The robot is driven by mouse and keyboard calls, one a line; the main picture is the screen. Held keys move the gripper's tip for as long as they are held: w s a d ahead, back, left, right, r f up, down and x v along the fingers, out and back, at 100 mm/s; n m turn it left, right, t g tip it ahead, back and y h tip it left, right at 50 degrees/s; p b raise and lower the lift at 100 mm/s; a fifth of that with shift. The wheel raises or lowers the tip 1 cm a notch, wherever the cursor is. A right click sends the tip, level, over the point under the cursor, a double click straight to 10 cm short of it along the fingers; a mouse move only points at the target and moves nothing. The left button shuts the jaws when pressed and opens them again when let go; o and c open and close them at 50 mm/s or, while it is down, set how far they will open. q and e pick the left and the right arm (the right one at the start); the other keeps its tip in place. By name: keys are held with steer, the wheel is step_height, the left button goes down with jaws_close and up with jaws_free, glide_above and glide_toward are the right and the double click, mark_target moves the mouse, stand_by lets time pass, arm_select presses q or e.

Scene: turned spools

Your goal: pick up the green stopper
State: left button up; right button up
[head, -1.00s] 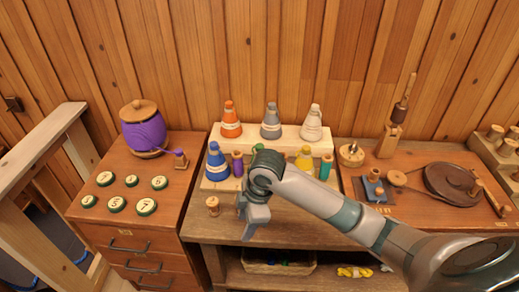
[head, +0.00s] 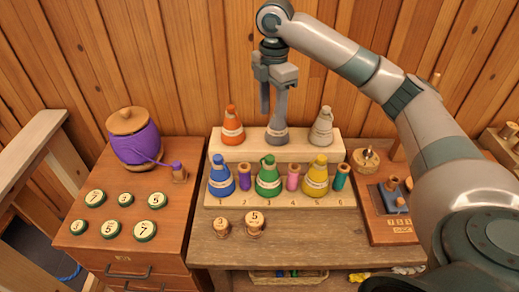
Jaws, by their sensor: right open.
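The green cone-shaped piece (head: 268,178), which I take to be the green stopper, stands upright in the middle of the front step of the pale wooden stand (head: 331,199). It has a pale labelled band and a rounded green top. My right gripper (head: 273,106) is open and empty, pointing down, above and behind the green piece in the picture. Its fingers overlap the top of the grey cone (head: 277,133) on the back step; I cannot tell whether they touch it. My left gripper is not in view.
Blue (head: 221,178) and yellow (head: 317,179) cones flank the green one, with a purple spool (head: 244,178) and a pink spool (head: 293,177) close between them. Orange (head: 232,130) and white (head: 321,130) cones stand behind. Two numbered wooden pegs (head: 255,224) stand in front.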

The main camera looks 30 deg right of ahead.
steer(key=p, duration=0.4)
glide_above(271, 157)
step_height(271, 157, down, 10)
steer(key=shift+r, duration=0.15)
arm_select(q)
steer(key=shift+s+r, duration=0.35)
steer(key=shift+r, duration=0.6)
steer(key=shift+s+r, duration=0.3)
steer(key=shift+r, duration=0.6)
arm_select(e)
steer(key=shift+f, duration=0.7)
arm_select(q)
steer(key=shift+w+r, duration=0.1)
